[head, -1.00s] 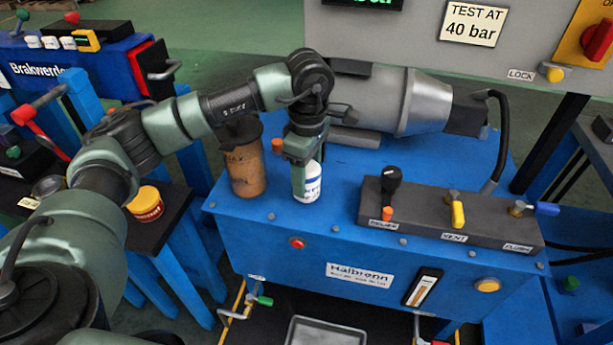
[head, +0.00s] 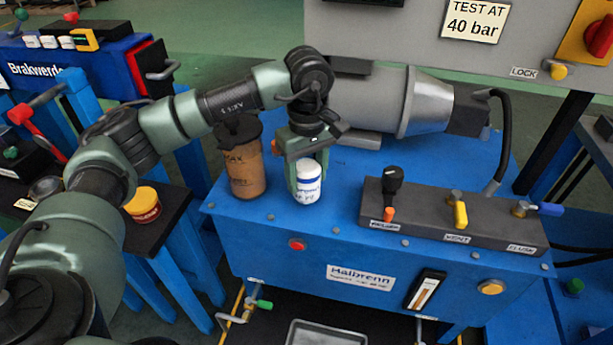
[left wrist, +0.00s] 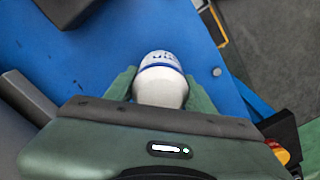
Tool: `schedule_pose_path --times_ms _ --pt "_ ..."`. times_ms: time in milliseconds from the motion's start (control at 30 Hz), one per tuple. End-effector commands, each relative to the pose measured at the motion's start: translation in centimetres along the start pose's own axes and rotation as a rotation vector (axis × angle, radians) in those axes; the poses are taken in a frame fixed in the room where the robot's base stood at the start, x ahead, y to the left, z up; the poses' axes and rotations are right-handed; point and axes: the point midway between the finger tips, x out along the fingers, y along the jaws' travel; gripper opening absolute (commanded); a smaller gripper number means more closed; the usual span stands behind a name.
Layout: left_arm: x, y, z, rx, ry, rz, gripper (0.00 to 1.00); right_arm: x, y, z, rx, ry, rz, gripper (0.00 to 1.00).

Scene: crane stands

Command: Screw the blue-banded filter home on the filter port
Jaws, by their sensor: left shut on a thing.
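The blue-banded filter (head: 308,184) is a white canister with blue lettering, upright at the front of the blue bench top, right of the brown cup. My left gripper (head: 306,178) comes down from above with its green fingers on either side of it, shut on it. In the left wrist view the filter (left wrist: 161,80) sits between the two fingers (left wrist: 160,88), its blue band showing. The filter port is hidden beneath the filter, so I cannot tell how it is seated. My right gripper is not in view.
A brown see-through container marked MAX (head: 243,170) stands close left of the filter. A dark valve block (head: 450,218) with levers is to the right, and a grey cylinder (head: 385,100) lies behind. A tray (head: 327,333) is below the front.

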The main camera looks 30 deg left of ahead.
Motion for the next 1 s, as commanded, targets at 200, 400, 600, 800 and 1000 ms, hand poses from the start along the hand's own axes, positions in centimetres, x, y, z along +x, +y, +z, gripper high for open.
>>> schedule_pose_path --times_ms 200,400,600,800,1000 --pt "-0.1 0.0 0.0 0.001 0.001 0.001 0.00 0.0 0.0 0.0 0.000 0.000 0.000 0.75" --pt "0.1 0.0 -0.1 0.174 0.002 0.004 0.00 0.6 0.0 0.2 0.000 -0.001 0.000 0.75" --pt "0.1 0.0 0.0 0.418 0.001 0.007 0.00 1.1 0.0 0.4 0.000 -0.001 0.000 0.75" --pt "0.0 0.0 0.0 0.452 0.001 0.007 0.00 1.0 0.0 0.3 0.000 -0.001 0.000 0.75" --pt "0.1 0.0 0.0 0.491 0.001 0.008 0.00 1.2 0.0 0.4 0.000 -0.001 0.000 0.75"
